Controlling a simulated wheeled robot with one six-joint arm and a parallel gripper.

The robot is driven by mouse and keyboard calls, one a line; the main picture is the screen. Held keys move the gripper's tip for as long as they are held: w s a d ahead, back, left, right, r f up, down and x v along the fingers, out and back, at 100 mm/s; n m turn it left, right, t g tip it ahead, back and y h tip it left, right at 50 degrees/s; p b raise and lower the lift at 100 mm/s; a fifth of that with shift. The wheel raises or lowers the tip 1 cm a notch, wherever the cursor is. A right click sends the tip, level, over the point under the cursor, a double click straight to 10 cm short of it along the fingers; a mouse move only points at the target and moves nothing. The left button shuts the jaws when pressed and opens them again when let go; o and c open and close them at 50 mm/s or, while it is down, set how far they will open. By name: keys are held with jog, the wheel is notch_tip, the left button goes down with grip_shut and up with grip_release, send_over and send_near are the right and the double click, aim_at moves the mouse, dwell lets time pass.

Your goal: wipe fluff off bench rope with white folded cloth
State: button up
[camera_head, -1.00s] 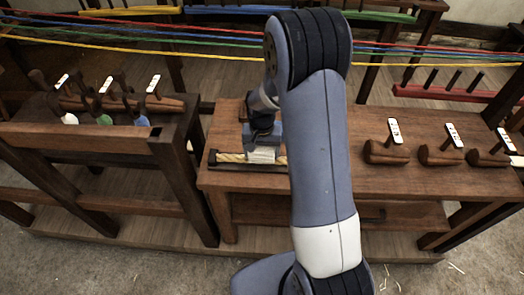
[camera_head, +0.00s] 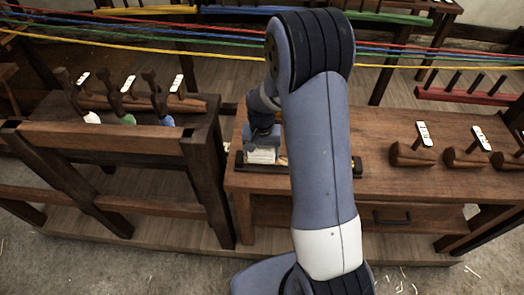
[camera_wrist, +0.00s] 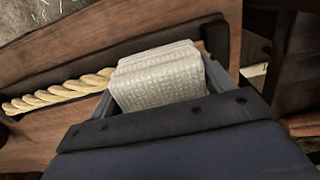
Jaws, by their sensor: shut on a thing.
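The white folded cloth (camera_wrist: 158,76) is held between the fingers of my gripper (camera_wrist: 165,88), which is shut on it. In the wrist view the cloth sits at the end of the bench rope (camera_wrist: 62,92), a thick tan twisted rope lying along a dark holder. It covers that part of the rope. In the head view the cloth (camera_head: 262,155) is at the left end of the rope (camera_head: 284,161), and my arm hides most of the rope. I cannot make out any fluff on the visible rope.
The wooden bench (camera_head: 385,182) carries several mallets (camera_head: 412,154) with white tags on the right. A wooden rack (camera_head: 95,140) with tagged tools stands at the left. Coloured ropes (camera_head: 200,42) stretch across the back. A red rack (camera_head: 470,97) stands at the right.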

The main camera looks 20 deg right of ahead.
notch_tip(320, 180, up, 4)
jog(key=shift+s+d+f+p, duration=0.1)
jog(key=shift+f+p, duration=0.05)
jog(key=shift+p, duration=0.75)
jog(key=shift+r+p, duration=0.45)
jog(key=shift+r, duration=0.2)
jog(key=shift+r+p, duration=1)
jog(key=shift+r, duration=0.6)
